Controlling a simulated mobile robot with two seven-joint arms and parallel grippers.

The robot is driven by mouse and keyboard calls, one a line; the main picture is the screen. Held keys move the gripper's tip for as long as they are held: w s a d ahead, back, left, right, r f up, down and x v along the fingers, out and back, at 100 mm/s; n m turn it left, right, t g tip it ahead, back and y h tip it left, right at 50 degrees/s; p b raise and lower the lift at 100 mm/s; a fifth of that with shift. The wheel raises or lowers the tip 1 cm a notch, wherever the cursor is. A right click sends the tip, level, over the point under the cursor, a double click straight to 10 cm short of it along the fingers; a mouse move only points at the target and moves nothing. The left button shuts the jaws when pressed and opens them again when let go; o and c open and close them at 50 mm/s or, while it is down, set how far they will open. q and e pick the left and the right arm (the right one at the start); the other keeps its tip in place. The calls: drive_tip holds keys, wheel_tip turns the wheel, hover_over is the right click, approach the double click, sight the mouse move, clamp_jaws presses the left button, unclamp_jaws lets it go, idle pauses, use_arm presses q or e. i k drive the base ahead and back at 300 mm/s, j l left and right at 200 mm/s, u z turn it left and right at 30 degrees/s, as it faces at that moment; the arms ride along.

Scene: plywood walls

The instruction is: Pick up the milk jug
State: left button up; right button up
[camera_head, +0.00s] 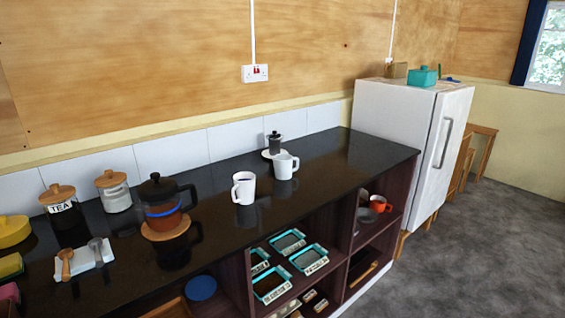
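Two white vessels with handles stand upright on the dark counter (330,150). The nearer white vessel (245,190) has its handle on the left. Nothing is touching either from above. Neither of my grippers is in view.
A glass coffee pot (160,203) on a wooden coaster, a tea jar (62,212) and another lidded jar (113,192) stand to the left. A small dark-lidded pot (275,143) stands behind. The counter's right end is clear. A white fridge (400,125) stands beyond it.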

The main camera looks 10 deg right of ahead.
sight(284, 164)
drive_tip(key=i+l+u, duration=0.1)
drive_tip(key=i+l, duration=0.3)
drive_tip(key=i+l+u, duration=0.15)
drive_tip(key=i+l, duration=0.25)
drive_tip(key=i+l+u, duration=0.1)
drive_tip(key=i+l, duration=0.25)
drive_tip(key=l, duration=0.25)
